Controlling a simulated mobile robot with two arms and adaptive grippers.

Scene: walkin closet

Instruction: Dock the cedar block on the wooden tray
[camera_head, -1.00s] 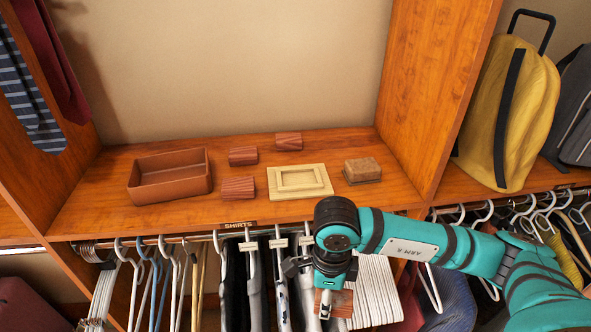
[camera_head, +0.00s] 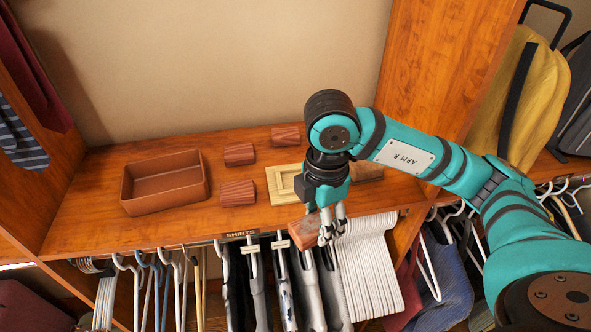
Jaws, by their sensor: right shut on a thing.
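My right gripper (camera_head: 328,228) is shut on a reddish-brown cedar block (camera_head: 304,235). It holds the block in front of the shelf's front edge, over the hanging clothes in the picture. The wooden tray (camera_head: 272,197), pale with a raised square rim, lies on the shelf just behind and left of the gripper. My right arm hides its right part. Similar reddish blocks rest on the shelf: one left of the tray (camera_head: 238,193), one behind that (camera_head: 239,154), and one at the back (camera_head: 286,136). My left gripper is not in view.
An open brown box (camera_head: 166,187) stands on the shelf's left. A brown block (camera_head: 367,171) lies right of the tray, partly hidden by my arm. An upright wooden panel (camera_head: 430,90) bounds the shelf's right. Hangers with clothes (camera_head: 372,265) hang below the front edge.

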